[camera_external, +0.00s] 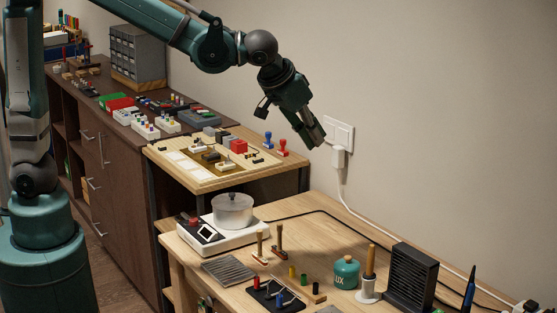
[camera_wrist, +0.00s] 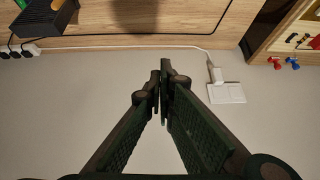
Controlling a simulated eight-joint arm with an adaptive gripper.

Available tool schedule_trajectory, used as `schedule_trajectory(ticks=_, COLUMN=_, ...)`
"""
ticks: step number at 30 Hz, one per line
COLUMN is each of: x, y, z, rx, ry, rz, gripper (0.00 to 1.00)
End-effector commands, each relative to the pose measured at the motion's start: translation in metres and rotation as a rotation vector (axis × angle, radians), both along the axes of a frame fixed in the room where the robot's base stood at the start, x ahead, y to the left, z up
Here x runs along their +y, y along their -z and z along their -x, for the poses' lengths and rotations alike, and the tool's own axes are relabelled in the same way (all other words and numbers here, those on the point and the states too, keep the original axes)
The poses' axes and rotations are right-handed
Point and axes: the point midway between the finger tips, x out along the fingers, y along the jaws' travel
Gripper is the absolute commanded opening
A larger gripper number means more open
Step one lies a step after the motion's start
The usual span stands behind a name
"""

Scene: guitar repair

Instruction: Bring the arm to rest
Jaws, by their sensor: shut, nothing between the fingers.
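My gripper (camera_external: 318,141) hangs in the air in the external view, close in the picture to the wall outlet. It points down and to the right, above the level of the benches. In the wrist view my gripper (camera_wrist: 161,84) shows its two dark fingers meeting at the tips, shut with nothing between them. My teal arm reaches in from the top left of the external view.
A white outlet (camera_external: 338,133) with a plug and cable is on the wall. A cluttered shelf bench (camera_external: 205,187) stands behind. The air around my gripper looks clear.

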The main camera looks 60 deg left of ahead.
Motion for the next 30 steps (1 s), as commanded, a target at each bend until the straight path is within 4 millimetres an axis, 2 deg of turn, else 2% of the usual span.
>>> schedule_trajectory(ticks=3, x=0.032, y=-0.008, z=0.011, rx=0.005, ry=-0.004, rz=0.002, gripper=0.0)
schedule_trajectory(ticks=12, x=0.1, y=-0.022, z=0.042, rx=0.016, ry=-0.002, rz=0.009, gripper=0.0)
schedule_trajectory(ticks=21, x=0.16, y=-0.029, z=0.08, rx=0.021, ry=-0.001, rz=0.017, gripper=0.0)
schedule_trajectory(ticks=30, x=0.211, y=-0.03, z=0.122, rx=0.018, ry=-0.001, rz=0.026, gripper=0.0)
